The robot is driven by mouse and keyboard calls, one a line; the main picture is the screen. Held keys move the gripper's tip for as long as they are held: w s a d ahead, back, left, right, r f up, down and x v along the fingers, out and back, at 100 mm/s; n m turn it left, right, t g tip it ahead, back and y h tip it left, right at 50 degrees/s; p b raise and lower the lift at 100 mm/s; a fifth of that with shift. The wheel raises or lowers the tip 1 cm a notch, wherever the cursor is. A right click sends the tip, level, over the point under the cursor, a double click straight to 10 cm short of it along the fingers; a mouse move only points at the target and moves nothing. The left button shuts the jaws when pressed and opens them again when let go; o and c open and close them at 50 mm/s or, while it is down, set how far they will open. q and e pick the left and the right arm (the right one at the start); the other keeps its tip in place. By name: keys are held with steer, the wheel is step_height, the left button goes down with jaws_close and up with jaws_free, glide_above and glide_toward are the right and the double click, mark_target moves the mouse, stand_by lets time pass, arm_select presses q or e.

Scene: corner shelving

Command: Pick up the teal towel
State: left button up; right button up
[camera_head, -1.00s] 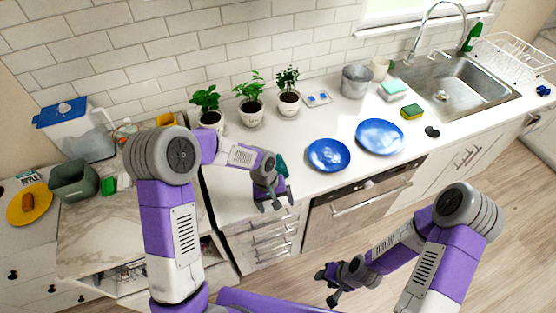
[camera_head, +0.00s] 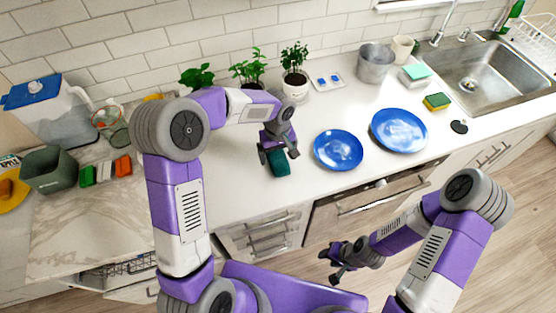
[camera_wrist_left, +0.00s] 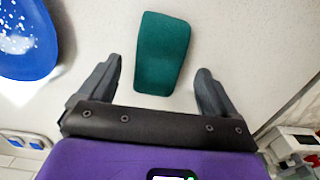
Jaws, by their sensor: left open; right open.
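The teal towel (camera_head: 279,164) lies on the white counter, a dark green-teal folded rectangle. In the left wrist view the towel (camera_wrist_left: 162,53) lies ahead of and partly between the open fingers, with gaps on both sides. My left gripper (camera_head: 279,157) is open above the towel; its fingers also show in the left wrist view (camera_wrist_left: 158,88). I cannot tell the height of the fingers over the counter. My right gripper (camera_head: 333,262) is open and empty, low in front of the cabinets.
Two blue plates (camera_head: 338,150) (camera_head: 399,131) lie right of the towel. Potted plants (camera_head: 294,72) stand along the back wall. A grey bucket (camera_head: 375,64), a sponge (camera_head: 437,101) and the sink (camera_head: 500,75) are further right. The counter around the towel is clear.

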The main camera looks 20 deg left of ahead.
mark_target(278, 157)
arm_select(q)
step_height(278, 157, down, 3)
steer(key=shift+r, duration=0.1)
steer(key=c, duration=1.1)
step_height(278, 157, up, 10)
steer(key=shift+p, duration=0.5)
